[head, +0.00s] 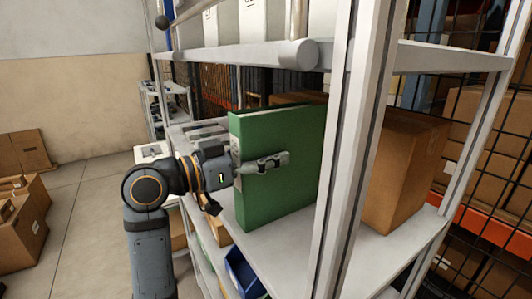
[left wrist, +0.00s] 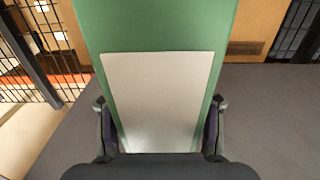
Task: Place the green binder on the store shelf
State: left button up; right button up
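The green binder (head: 280,165) stands upright at the middle shelf (head: 275,257) of the store rack, spine toward my left arm. Its lower edge looks at or very near the shelf surface; I cannot tell if it bears its weight there. My left gripper (head: 265,164) is shut on the binder from the spine side, with one finger along the near cover; the far finger is hidden in the head view. In the left wrist view the binder (left wrist: 155,27), with a pale spine label (left wrist: 160,90), sits between both fingers (left wrist: 160,112). My right gripper is not in view.
A cardboard box (head: 405,170) stands right of the rack's front post (head: 350,150). An upper shelf (head: 250,54) with white binders hangs above the green one. A blue bin (head: 243,272) is on the shelf below. Cardboard boxes (head: 22,215) are on the floor at left.

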aim_at(236, 164)
pick_arm(q)
jog(key=shift+o, duration=0.5)
jog(key=shift+s+a, duration=0.25)
jog(key=shift+a, duration=0.15)
jog(key=b+v, duration=0.3)
jog(key=v, duration=0.1)
jog(key=b+v, duration=0.3)
jog(key=v, duration=0.2)
jog(key=shift+s+a+f, duration=0.15)
jog(key=shift+f, duration=0.1)
jog(key=shift+s+a+r+b, duration=0.15)
jog(key=shift+s+a+b, duration=0.2)
jog(key=shift+a+b, duration=0.2)
jog(key=shift+s+r, duration=0.15)
jog(key=shift+r, duration=0.05)
